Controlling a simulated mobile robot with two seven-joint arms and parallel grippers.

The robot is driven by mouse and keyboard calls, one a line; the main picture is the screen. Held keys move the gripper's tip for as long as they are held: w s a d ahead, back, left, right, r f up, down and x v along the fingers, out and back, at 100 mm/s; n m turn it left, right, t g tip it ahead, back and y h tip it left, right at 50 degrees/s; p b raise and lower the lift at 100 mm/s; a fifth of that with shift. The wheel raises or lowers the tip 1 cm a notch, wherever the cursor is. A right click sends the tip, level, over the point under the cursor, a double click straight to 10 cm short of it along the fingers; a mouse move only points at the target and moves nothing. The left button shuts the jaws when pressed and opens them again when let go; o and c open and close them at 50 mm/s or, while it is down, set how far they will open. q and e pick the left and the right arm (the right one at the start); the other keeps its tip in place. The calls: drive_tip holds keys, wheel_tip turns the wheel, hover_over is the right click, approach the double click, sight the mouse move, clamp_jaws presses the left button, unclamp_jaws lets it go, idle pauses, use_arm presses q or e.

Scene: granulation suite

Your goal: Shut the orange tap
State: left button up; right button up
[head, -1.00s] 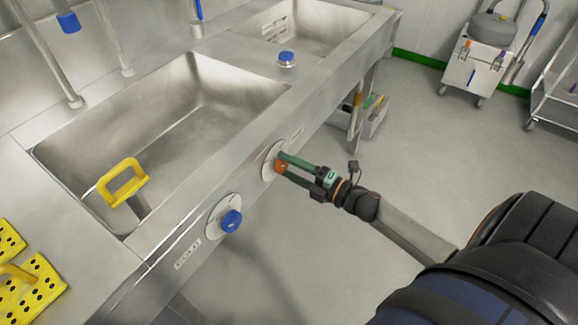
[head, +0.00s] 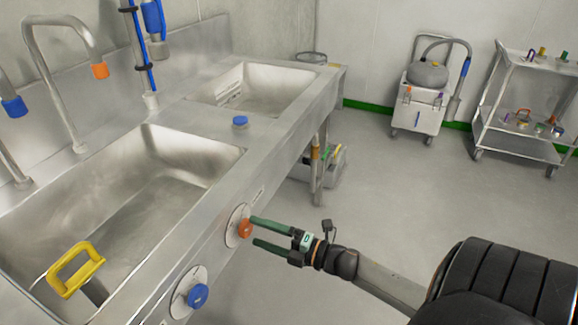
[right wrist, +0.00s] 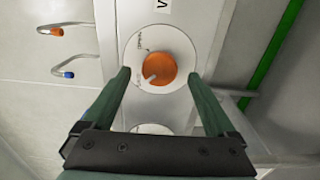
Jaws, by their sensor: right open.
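The orange tap knob (head: 245,229) sits on a round pale plate (head: 234,219) on the sink's front panel. My right gripper (head: 256,231) is open at the knob, one finger towards its upper side and one towards its lower side. In the right wrist view the knob (right wrist: 158,70) shows between the fingertips, with a gap on each side. A pale pointer mark on the knob points to the lower left; the small lettering on the plate is too blurred to read surely. An orange-tipped spout (head: 100,70) stands behind the sink. My left gripper is out of view.
A blue tap knob (head: 197,295) sits nearer on the same panel. A yellow-handled tool (head: 76,270) stands in the near basin. A blue-topped item (head: 240,121) is on the rim. A wheeled white unit (head: 418,108) and a trolley (head: 520,140) stand beyond clear floor.

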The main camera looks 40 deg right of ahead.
drive_tip(key=v, duration=1)
idle(0.3)
